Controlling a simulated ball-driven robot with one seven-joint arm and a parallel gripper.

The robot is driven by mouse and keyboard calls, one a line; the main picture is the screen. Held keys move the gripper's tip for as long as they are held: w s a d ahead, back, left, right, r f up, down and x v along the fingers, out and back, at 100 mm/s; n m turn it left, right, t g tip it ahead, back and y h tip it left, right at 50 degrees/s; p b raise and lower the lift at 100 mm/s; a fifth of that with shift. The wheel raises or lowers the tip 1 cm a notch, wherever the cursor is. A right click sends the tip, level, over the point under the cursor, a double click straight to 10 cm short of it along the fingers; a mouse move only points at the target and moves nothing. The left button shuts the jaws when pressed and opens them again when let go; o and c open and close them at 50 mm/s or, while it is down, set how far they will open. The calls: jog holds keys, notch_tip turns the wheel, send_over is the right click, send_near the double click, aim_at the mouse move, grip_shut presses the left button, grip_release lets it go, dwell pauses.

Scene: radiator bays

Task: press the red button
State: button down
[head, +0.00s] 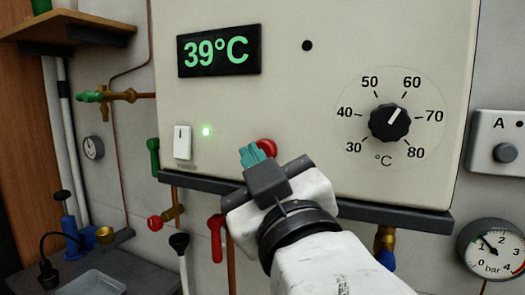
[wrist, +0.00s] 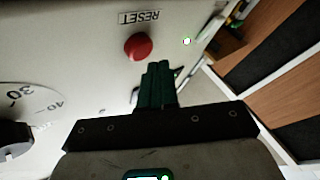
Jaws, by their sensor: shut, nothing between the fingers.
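The red button (head: 267,147) is on the lower front of the cream boiler panel (head: 290,90). In the head view it is partly hidden behind my gripper (head: 253,155). In the wrist view the round red button (wrist: 138,46) shows whole, beside a RESET label (wrist: 139,17). My gripper also shows in the wrist view (wrist: 158,68), its teal fingers shut together and empty. The fingertips appear just beside and below the button in that view. I cannot tell how far they are from the panel.
A dial (head: 390,122) is on the panel's right, a 39°C display (head: 219,50) at upper left, and a white rocker switch (head: 183,142) with a lit green lamp (head: 206,131) at left. A dark ledge (head: 400,216) runs below. Red-handled valve (head: 216,238) and pressure gauge (head: 493,248) sit lower.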

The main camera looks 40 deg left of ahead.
jog(key=s, duration=0.2)
jog(key=s+d, duration=0.1)
jog(key=s, duration=0.2)
jog(key=shift+d+p, duration=0.1)
jog(key=shift+p, duration=0.2)
dwell(0.9)
jog(key=w+d+f+m+g+h, duration=0.1)
jog(key=w+d+f+m+h, duration=0.25)
jog(key=d+f, duration=0.7)
jog(key=w+d+f+m+h, duration=0.3)
jog(key=d+f+h, duration=0.3)
jog(key=f, duration=0.7)
jog(key=w+d+f+m+g+h, duration=0.1)
jog(key=w+d+f+m+h, duration=0.25)
jog(key=d+f, duration=0.7)
jog(key=s+d+f+m+g+h, duration=0.2)
jog(key=s+d+f, duration=0.3)
jog(key=d+f, duration=0.25)
jog(key=s+d+f+m+g+h, duration=0.2)
jog(key=s+d+f, duration=0.35)
jog(key=f, duration=0.25)
jog(key=s+d+f+m+g, duration=0.1)
jog(key=s+d+f+g, duration=0.1)
jog(key=s+d+f, duration=0.2)
jog(key=s+d+f+m+g+h, duration=0.1)
jog(key=s+d+f, duration=0.3)
jog(key=s, duration=0.7)
jog(key=shift+d+m+g, duration=0.7)
jog(key=shift+d+g, duration=0.05)
jog(key=shift+g, duration=0.05)
